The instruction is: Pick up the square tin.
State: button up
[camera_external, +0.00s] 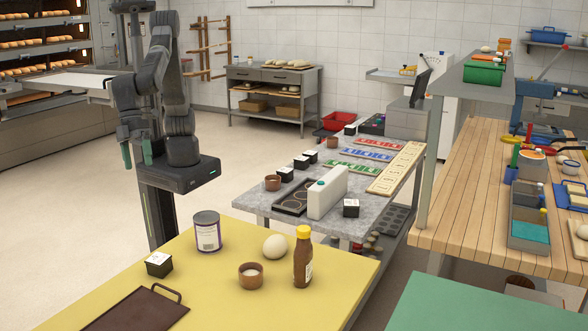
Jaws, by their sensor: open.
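My gripper (137,153) hangs pointing down at the left, beyond the yellow table, with its two green-tipped fingers apart and nothing between them. A small square black tin with a white top (158,264) sits on the yellow table, at its left edge. Similar small black boxes with white tops stand on the grey counter, one of them at its near end (351,208) and several along its left side (285,174). The picture does not show which of these the task names. My gripper is apart from all of them.
The yellow table (225,286) also holds a round labelled can (207,232), a white ball-like thing (275,246), a brown bowl (250,275), a sauce bottle (303,258) and a dark tray (138,312). A white upright box (327,192) stands on the grey counter. Open floor lies behind my arm.

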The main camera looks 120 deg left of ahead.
aim_at(159, 257)
jog(key=w+d+f+g+b, duration=0.1)
jog(key=w+f+b, duration=0.2)
jog(key=f+b, duration=0.2)
jog(key=w+d+f+n+g+h+b, duration=0.1)
jog(key=w+f+b, duration=0.3)
jog(key=f, duration=0.6)
jog(key=w+d+f+n+h+b, duration=0.1)
jog(key=w+d+f+b, duration=0.1)
jog(key=f+b, duration=0.5)
jog(key=shift+w+d+f+g+b, duration=0.1)
jog(key=shift+w+f+g+b, duration=0.3)
jog(key=shift+w+f, duration=0.35)
jog(key=shift+d+x, duration=0.2)
jog(key=shift+x, duration=2.55)
jog(key=shift+s+r, duration=0.1)
jog(key=shift+r, duration=0.05)
jog(key=shift+c, duration=0.4)
jog(key=c, duration=1.1)
